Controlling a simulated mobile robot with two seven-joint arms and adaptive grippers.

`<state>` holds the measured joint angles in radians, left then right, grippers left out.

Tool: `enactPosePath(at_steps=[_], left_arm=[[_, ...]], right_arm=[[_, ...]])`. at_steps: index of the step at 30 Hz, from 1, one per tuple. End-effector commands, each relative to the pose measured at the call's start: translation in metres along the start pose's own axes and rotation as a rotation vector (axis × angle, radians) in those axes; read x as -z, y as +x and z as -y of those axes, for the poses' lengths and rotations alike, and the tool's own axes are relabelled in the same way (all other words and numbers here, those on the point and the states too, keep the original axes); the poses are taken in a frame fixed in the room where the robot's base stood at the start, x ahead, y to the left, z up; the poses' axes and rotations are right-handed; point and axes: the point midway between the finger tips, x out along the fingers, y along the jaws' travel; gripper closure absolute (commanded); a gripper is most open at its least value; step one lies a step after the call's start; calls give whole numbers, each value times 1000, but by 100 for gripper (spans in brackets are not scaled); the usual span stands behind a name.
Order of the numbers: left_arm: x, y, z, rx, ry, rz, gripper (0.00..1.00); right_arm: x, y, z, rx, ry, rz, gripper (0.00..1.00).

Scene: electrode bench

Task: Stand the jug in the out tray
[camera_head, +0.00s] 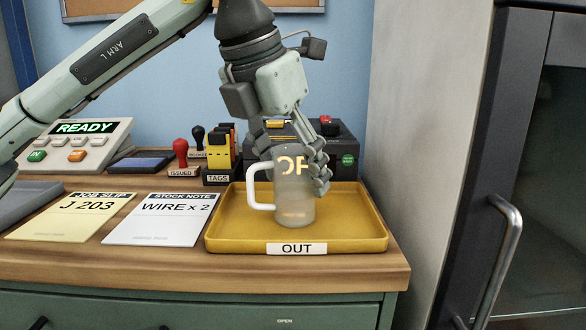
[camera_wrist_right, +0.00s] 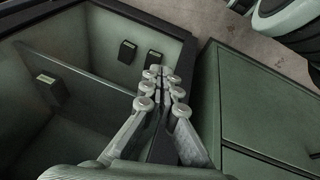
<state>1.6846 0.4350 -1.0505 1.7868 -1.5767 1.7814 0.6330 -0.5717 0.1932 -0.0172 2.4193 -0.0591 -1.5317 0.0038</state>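The jug (camera_head: 294,200) is a grey, see-through vessel with a white handle on its left and pale orange lettering. It is upright inside the yellow out tray (camera_head: 370,235), which has an "OUT" label at the front. Its base appears to be on the tray floor. My left gripper (camera_head: 291,160) comes down from above, with one finger at the jug's upper left and the other along its right side. It looks shut on the jug. My right gripper (camera_wrist_right: 161,82) shows in the right wrist view with its fingers together, above a dark drawer edge, holding nothing I can see.
Behind the tray are a yellow tag holder (camera_head: 222,155), a red stamp (camera_head: 181,153) and a dark box (camera_head: 340,145). Paper slips (camera_head: 160,218) lie left of it. A grey cabinet (camera_head: 540,180) stands at right. The right wrist view shows an open drawer compartment (camera_wrist_right: 100,100).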

Motion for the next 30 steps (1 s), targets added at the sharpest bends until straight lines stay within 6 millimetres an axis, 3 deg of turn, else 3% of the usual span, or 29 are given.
enactPosePath(at_steps=[14,24,30], left_arm=[[-2,-8,0,-1,0,3,26],[-2,-78,0,-2,-1,4,26],[-1,-109,0,-1,0,2,26]], right_arm=[[-4,1,-1,-2,2,15,100],[-3,6,0,1,1,17,100],[-3,10,1,4,1,19,100]])
